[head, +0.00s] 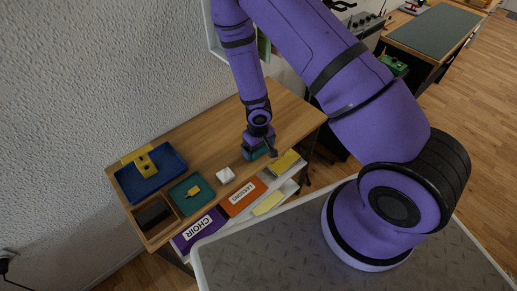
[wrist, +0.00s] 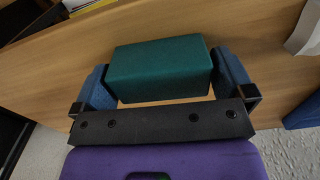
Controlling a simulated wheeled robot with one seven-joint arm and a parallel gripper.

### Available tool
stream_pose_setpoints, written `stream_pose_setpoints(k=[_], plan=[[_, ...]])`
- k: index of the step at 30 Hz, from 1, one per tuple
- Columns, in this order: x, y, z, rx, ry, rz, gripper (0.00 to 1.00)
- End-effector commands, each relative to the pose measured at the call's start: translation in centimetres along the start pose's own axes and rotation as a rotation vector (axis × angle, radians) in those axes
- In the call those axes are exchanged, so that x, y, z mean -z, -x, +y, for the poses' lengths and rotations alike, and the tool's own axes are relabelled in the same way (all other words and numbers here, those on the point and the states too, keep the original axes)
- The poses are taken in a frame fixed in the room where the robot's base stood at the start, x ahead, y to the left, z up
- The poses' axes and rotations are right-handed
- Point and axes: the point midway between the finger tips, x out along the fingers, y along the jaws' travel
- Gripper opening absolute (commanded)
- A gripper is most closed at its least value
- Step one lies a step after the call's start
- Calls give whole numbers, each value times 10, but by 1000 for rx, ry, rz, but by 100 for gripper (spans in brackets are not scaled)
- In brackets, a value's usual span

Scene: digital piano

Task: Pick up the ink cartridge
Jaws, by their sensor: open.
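A dark green block (wrist: 160,68), seemingly the ink cartridge, lies on the wooden top in the wrist view. My open gripper (wrist: 161,64) has one blue finger on each side of it. The left finger looks very near the block's left side and the right finger very near its right side; I cannot tell whether either touches. In the head view my gripper (head: 260,149) is low over the right part of the desk top and largely hides the block.
The wooden desk top (head: 215,140) also holds a white item (head: 225,174), a green mat (head: 180,204) with a yellow piece (head: 193,192), a blue tray (head: 166,182) with a yellow part, and a wooden box (head: 138,224). Folders (head: 243,197) lie below the front edge.

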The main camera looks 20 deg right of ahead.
Motion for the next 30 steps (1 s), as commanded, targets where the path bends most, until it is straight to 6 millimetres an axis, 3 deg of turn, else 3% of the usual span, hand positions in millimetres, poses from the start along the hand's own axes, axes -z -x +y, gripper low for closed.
stream_pose_setpoints(k=[12, 16, 17, 30], plan=[[0, -10, 0, 0, 0, 1, 100], [0, -10, 0, 0, 0, 1, 70], [0, -10, 0, 0, 0, 1, 66], [1, -4, 1, 0, -2, 1, 66]])
